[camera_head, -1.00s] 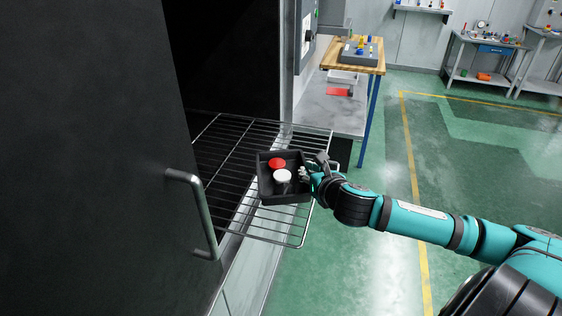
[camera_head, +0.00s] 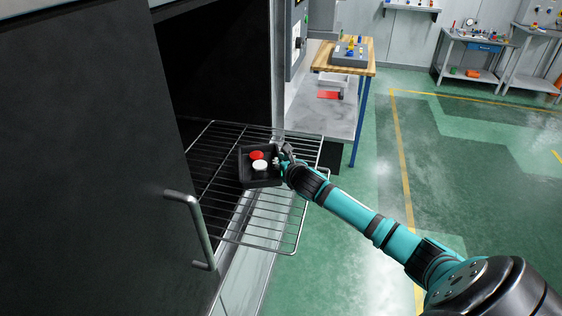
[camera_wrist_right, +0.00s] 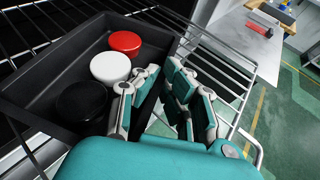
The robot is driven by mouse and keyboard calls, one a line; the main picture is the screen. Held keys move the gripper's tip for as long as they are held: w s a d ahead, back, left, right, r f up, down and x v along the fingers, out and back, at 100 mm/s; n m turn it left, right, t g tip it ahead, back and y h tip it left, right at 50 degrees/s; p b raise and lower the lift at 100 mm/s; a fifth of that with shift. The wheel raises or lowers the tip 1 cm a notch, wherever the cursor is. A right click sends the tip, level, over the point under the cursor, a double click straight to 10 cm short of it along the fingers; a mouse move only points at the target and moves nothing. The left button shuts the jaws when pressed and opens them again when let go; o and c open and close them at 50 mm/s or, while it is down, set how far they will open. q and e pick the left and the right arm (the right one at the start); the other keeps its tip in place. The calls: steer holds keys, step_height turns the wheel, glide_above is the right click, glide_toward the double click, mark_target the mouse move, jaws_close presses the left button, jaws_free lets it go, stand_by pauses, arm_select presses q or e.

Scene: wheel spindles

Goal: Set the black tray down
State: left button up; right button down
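The black tray (camera_head: 243,179) is at the front part of the wire rack, over its bars. Whether it touches the bars I cannot tell. A red round piece (camera_head: 257,155) and a white one (camera_head: 260,165) are in it. The right wrist view shows the tray (camera_wrist_right: 45,72) with the red piece (camera_wrist_right: 125,42), the white piece (camera_wrist_right: 110,67) and a black piece (camera_wrist_right: 82,101) in a row. My right gripper (camera_head: 282,159) is at the tray's right side, its fingers (camera_wrist_right: 162,72) on either side of the wall, closed on it. My left gripper is out of view.
The wire rack (camera_head: 265,222) sticks out of a dark open cabinet. Its door (camera_head: 80,150) with a metal handle (camera_head: 192,225) stands at the left. A grey bench (camera_head: 325,110) and a wooden-topped table (camera_head: 370,62) stand behind. Green floor is clear at the right.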

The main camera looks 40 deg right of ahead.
steer(key=shift+f, duration=0.35)
steer(key=shift+f, duration=0.1)
steer(key=c, duration=1.5)
jaws_free()
steer(key=b+v, duration=0.1)
steer(key=v, duration=1.1)
steer(key=shift+b, duration=0.4)
